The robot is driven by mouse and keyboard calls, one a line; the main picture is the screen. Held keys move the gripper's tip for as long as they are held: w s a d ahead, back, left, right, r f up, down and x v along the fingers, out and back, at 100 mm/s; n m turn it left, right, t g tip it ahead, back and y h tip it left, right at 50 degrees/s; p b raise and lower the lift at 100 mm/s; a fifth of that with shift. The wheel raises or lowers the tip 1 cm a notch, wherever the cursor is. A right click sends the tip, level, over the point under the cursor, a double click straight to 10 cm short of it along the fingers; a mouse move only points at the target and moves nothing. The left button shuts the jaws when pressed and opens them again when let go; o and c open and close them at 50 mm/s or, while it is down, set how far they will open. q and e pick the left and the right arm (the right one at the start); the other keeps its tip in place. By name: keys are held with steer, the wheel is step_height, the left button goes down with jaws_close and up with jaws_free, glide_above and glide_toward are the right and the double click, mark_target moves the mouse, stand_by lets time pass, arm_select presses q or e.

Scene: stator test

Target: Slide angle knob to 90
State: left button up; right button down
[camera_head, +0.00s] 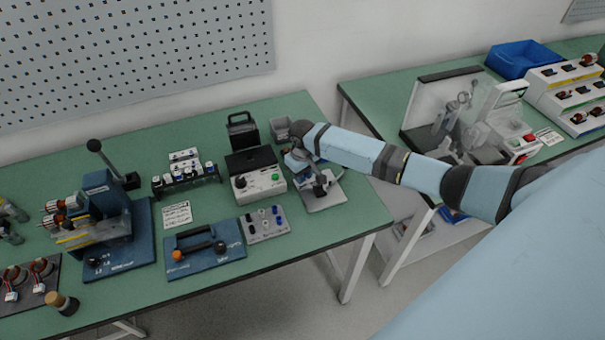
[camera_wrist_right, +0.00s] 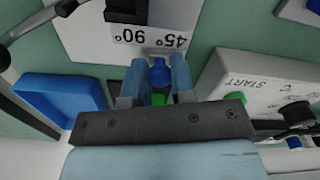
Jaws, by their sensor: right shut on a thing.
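The angle knob (camera_wrist_right: 159,73) is a small blue piece in the right wrist view, at a white scale plate (camera_wrist_right: 170,52) marked 45° and 90°, which reads upside down there. The knob sits nearer the 45° mark, with the 90° mark to its left. My right gripper (camera_wrist_right: 157,78) is shut on the knob, one pale blue finger on each side. A green piece shows between the fingers, below the knob. In the head view my right gripper (camera_head: 309,172) is over the angle fixture (camera_head: 324,199) and hides much of it. My left gripper is not in view.
A grey box marked START (camera_wrist_right: 243,83) stands close to the right of my fingers; it also shows in the head view (camera_head: 262,189). A blue tray (camera_wrist_right: 62,91) lies to their left. The green bench (camera_head: 340,222) has free room at its front right edge.

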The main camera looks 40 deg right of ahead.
steer(key=shift+s+d+r+p, duration=0.1)
steer(key=shift+d+r+p, duration=0.1)
steer(key=shift+d+p, duration=0.2)
steer(key=shift+s+d+p, duration=0.2)
steer(key=shift+d+p, duration=0.3)
steer(key=shift+d, duration=0.4)
steer(key=shift+f, duration=0.2)
steer(key=c, duration=1.1)
jaws_free()
steer(key=shift+o, duration=0.7)
steer(key=shift+d, duration=0.15)
